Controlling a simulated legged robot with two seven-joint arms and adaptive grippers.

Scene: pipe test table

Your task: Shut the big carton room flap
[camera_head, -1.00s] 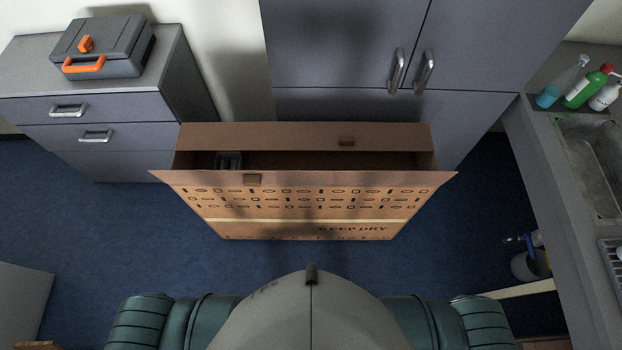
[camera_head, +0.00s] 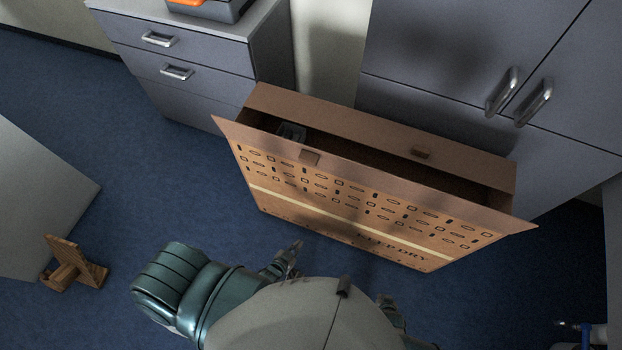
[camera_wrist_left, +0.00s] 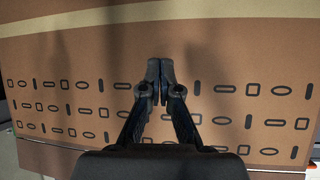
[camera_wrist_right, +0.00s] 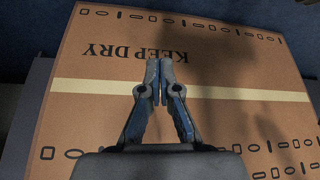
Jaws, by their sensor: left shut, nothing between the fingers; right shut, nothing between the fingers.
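The big carton (camera_head: 350,205) stands on the floor in the middle of the head view, with its top open. Its front flap (camera_head: 400,182) tilts outward and its rear flap (camera_head: 380,130) stands up behind the opening. Each flap carries a small brown tab. My left gripper (camera_head: 297,246) is low in front of the carton; in the left wrist view its shut fingers (camera_wrist_left: 160,66) face the printed panel. My right gripper (camera_head: 390,304) is mostly hidden behind my body; in the right wrist view its shut fingers (camera_wrist_right: 159,64) face the KEEP DRY panel. Contact is unclear.
Grey cupboards (camera_head: 480,60) stand close behind the carton and a drawer unit (camera_head: 190,65) stands behind left. A small grey object (camera_head: 292,131) lies inside the carton. A wooden piece (camera_head: 72,265) is at lower left by a pale panel (camera_head: 40,200).

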